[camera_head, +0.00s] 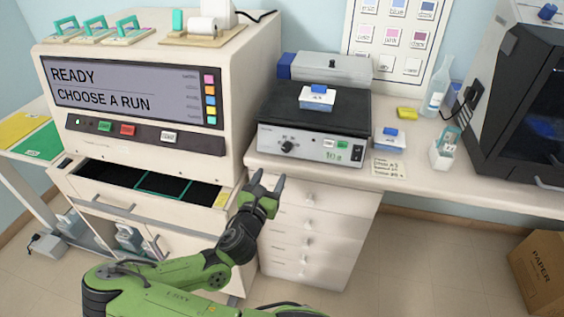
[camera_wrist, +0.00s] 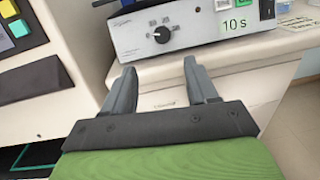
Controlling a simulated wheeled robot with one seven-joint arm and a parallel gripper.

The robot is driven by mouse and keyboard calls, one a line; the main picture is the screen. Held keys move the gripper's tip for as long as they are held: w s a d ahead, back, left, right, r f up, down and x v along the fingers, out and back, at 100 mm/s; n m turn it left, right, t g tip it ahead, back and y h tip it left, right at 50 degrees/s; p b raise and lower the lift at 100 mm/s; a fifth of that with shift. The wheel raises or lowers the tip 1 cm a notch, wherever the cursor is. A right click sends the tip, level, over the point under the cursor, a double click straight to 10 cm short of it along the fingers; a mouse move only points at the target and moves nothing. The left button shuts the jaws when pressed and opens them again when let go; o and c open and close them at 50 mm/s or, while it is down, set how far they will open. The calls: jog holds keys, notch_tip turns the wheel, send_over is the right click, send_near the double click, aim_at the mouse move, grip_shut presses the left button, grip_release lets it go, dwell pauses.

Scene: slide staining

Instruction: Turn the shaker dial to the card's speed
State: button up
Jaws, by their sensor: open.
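The shaker (camera_head: 310,145) is a light-grey box with a black platform on the counter. Its black dial (camera_head: 287,146) is on the left of the front panel. In the wrist view the dial (camera_wrist: 162,34) has a printed scale around it, too small to read surely. The card (camera_head: 388,168) lies on the counter right of the shaker; its writing is too small to read. My gripper (camera_head: 268,182) is open and empty, below and in front of the dial, not touching it. In the wrist view my gripper (camera_wrist: 158,80) points toward the panel.
A big staining machine (camera_head: 150,90) stands close on the left, its drawer (camera_head: 150,187) open. A small box with a blue top (camera_head: 390,140) sits right of the shaker. A blue-and-white container (camera_head: 317,97) rests on the platform. Drawers (camera_head: 308,222) are below the counter.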

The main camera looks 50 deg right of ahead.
aim_at(285, 150)
jog(key=x, duration=1.1)
jog(key=shift+s+d+r, duration=0.1)
jog(key=shift+d, duration=0.35)
jog(key=shift+c, duration=0.2)
jog(key=c, duration=1)
